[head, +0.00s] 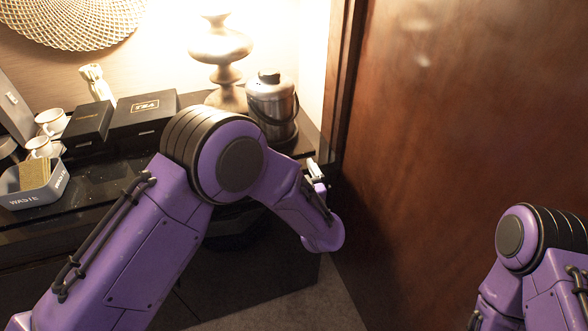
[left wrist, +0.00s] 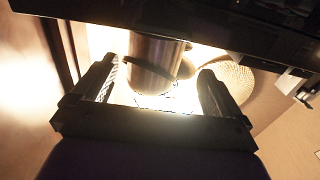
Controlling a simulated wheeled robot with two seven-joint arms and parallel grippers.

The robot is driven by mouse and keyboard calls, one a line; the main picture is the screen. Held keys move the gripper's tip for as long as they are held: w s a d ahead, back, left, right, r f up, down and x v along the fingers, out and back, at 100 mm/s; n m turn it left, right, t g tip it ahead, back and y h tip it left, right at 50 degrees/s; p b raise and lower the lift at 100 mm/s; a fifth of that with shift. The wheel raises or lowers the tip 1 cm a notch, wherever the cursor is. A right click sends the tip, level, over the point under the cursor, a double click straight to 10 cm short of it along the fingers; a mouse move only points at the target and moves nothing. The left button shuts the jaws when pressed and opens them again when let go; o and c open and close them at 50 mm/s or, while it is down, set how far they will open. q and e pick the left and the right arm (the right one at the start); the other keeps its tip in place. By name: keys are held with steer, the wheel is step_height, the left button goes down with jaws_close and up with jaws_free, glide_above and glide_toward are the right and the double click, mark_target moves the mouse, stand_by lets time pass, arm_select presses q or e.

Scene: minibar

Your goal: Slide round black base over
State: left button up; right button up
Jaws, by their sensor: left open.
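The round black base (head: 287,137) shows in the head view under the silver kettle (head: 270,100), at the right end of the dark counter. My left gripper (head: 316,172) is near the counter's right end, in front of and to the right of the base, and mostly hidden by my wrist. In the left wrist view its jaws (left wrist: 152,88) are apart and empty, with the kettle (left wrist: 152,62) seen beyond them, upside down. The base cannot be made out clearly there. My right gripper is outside the views.
A lit lamp (head: 219,50) stands just left of the kettle, near the wall. Black tea boxes (head: 143,112), cups (head: 50,122) and a grey waste bin (head: 52,192) are farther left. A brown wooden door (head: 460,130) rises close to the counter's right end.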

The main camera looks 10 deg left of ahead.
mark_target(280, 144)
arm_select(q)
steer(key=p+x, duration=0.2)
steer(key=x, duration=0.8)
steer(key=shift+w+a, duration=0.1)
steer(key=shift+w, duration=0.15)
